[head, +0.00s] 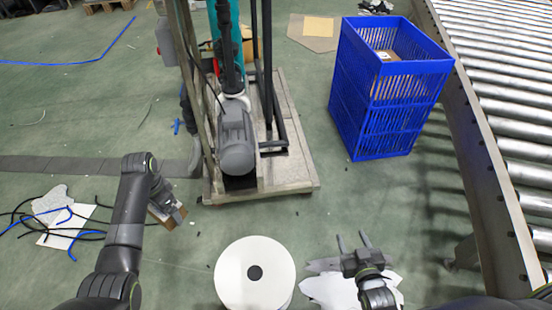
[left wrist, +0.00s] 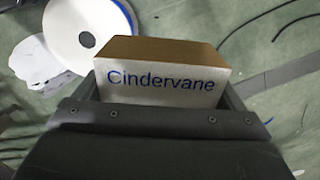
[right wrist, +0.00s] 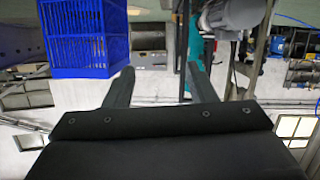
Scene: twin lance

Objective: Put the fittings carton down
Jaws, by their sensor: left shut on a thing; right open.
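The fittings carton (head: 160,214) is a small brown box with a pale face. In the left wrist view the carton (left wrist: 160,85) shows the word "Cindervane" in blue. My left gripper (head: 177,208) is shut on it and holds it left of centre, in front of the pump stand in the head view. The carton sits between the fingers, and its lower part is hidden by the gripper body. My right gripper (head: 352,240) is open and empty at lower right. Its two fingers also show apart in the right wrist view (right wrist: 162,85).
A blue slatted crate (head: 375,105) with something brown inside stands beside a roller conveyor (head: 500,90). A pump stand (head: 290,185) is at centre. A white round-topped object (head: 255,250) stands in front. Cables and paper (head: 65,225) litter the left floor.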

